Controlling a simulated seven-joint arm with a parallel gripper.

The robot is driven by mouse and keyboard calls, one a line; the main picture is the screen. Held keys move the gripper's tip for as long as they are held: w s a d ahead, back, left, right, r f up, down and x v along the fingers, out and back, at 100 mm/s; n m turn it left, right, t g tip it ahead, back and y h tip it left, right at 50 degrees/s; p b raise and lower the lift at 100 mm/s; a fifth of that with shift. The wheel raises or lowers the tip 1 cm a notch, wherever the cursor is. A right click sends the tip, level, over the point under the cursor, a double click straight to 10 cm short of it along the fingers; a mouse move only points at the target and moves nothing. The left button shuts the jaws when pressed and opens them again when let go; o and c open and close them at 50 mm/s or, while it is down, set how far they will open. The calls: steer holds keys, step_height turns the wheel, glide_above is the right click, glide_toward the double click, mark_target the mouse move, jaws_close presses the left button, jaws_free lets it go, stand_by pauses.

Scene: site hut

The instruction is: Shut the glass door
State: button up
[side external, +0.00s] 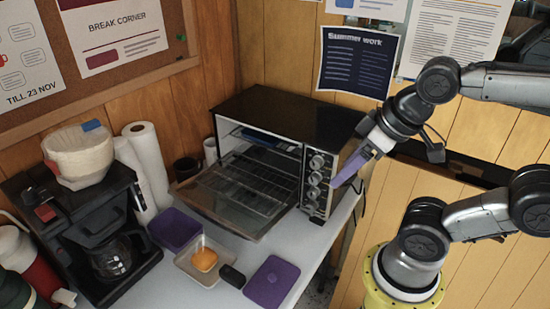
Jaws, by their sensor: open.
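The toaster oven (320,112) stands on the white counter, with a black top and a column of knobs on its right front. Its glass door (222,204) hangs open, folded down and out toward the front left. Wire racks show inside and through the glass. My gripper (347,175) is in the air beside the oven's right front, close to the knob panel and well away from the door. It is open. Its purple finger points down and left, and the gap between the fingers is hard to make out. Whether it touches the oven cannot be told.
In front of the door lie a purple container (174,229), a clear tray with an orange item (204,260), a dark small object (232,277) and a purple lid (270,283). A coffee maker (85,220) and paper rolls (147,160) stand left. The counter's right edge is near.

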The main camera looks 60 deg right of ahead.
steer(key=shift+r, duration=0.15)
steer(key=shift+c, duration=1.1)
step_height(320, 180, up, 5)
steer(key=shift+f, duration=0.1)
steer(key=c, duration=0.7)
steer(key=d+n+h, duration=0.1)
steer(key=n, duration=0.2)
steer(key=w+f+n, duration=0.1)
steer(key=n, duration=0.2)
steer(key=w+d+f+n+h, duration=0.1)
steer(key=n, duration=0.2)
steer(key=shift+w+d+h, duration=0.1)
steer(key=shift+d+h, duration=0.2)
steer(key=shift+d, duration=0.05)
jaws_close()
steer(key=w+a+r+n+t+y, duration=0.1)
steer(key=w+a+n+t, duration=0.25)
steer(key=n, duration=1.05)
steer(key=w+a+r+n+t, duration=0.1)
steer(key=w+a+n+t, duration=0.3)
steer(key=n, duration=1.1)
glide_toward(255, 252)
steer(key=shift+g, duration=0.45)
step_height(255, 252, up, 5)
steer(key=shift+w+f, duration=0.1)
steer(key=shift+w, duration=0.05)
steer(key=shift+w+d+f, duration=0.1)
steer(key=shift+w+f, duration=0.05)
steer(key=shift+f, duration=0.2)
steer(key=shift+x, duration=4.8)
